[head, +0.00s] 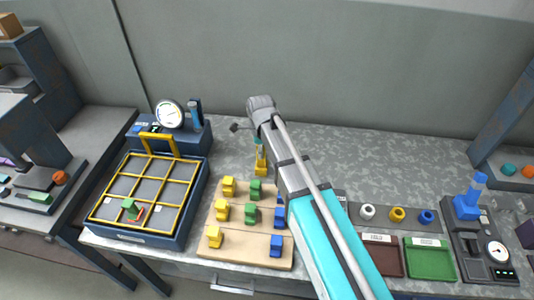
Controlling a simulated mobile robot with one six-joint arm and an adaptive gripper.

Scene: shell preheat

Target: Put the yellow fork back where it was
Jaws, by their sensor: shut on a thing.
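The yellow fork (261,158) shows in the head view as an upright yellow piece just left of my arm, behind the wooden board. Its upper end meets a teal part under my wrist. My gripper (258,141) is at the fork's upper end and shut on it. My arm and wrist hide most of the jaws and the fork's right side. I cannot tell whether the fork's lower end touches the table.
The wooden board (208,252) with yellow, green and blue pieces lies in front. At left stands a blue unit (183,225) with a yellow grid and a green piece. Coloured rings, brown and green trays (430,262) and a gauge device (482,250) lie right.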

